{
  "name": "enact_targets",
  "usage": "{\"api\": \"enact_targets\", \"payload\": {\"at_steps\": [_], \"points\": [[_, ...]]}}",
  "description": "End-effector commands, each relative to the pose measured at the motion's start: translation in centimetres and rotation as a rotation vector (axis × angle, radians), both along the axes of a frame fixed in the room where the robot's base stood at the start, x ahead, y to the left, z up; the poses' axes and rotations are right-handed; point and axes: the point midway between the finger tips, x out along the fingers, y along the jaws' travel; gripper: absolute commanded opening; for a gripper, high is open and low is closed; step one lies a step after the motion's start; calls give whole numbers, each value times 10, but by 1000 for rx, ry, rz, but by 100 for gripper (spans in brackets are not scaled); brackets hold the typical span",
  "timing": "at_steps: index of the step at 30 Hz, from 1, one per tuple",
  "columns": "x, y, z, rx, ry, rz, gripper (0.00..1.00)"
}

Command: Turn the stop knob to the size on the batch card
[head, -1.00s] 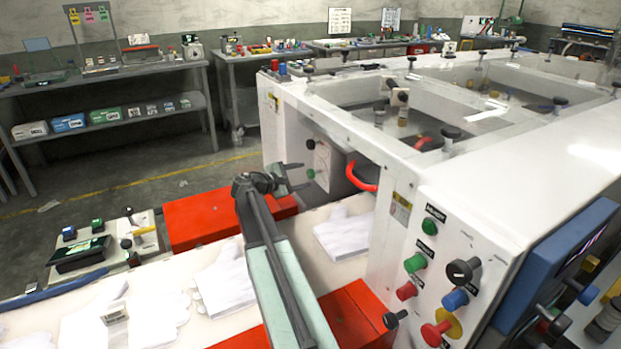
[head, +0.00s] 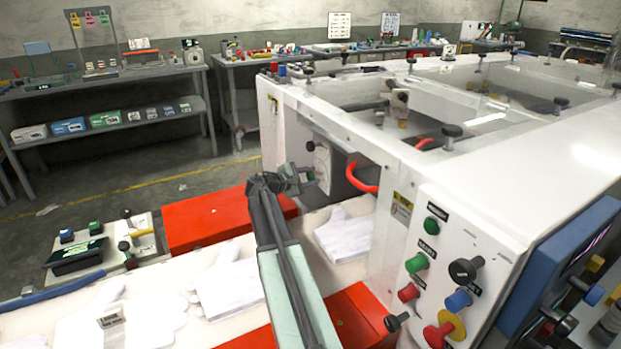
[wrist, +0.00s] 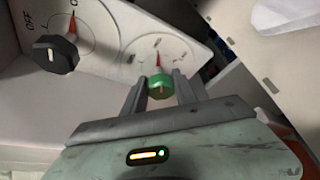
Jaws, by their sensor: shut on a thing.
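A green knob (wrist: 160,86) with a light line on its face sits on a white panel, below a dial (wrist: 158,55) with a red pointer. My gripper (wrist: 158,84) is shut on this green knob, one finger on each side. To its left, a black knob (wrist: 55,53) has "OFF" beside it and its own red pointer. In the head view, my gripper (head: 303,179) is at the white machine's near side panel, and its fingers partly hide the dial there.
A red handle (head: 361,178) juts from the machine just right of my gripper. White gloves (head: 228,288) lie on the pale belt, between red covers (head: 210,222). A control panel with coloured buttons (head: 418,262) is at the right. The floor behind is clear.

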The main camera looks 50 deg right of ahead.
Motion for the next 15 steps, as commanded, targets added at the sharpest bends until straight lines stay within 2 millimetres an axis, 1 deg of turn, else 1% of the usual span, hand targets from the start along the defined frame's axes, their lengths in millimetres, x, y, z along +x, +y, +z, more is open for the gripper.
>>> {"api": "enact_targets", "payload": {"at_steps": [8,15], "points": [[1,0,-3,-41,-122,5,0],[0,-1,-5,-103,-322,5,0]]}}
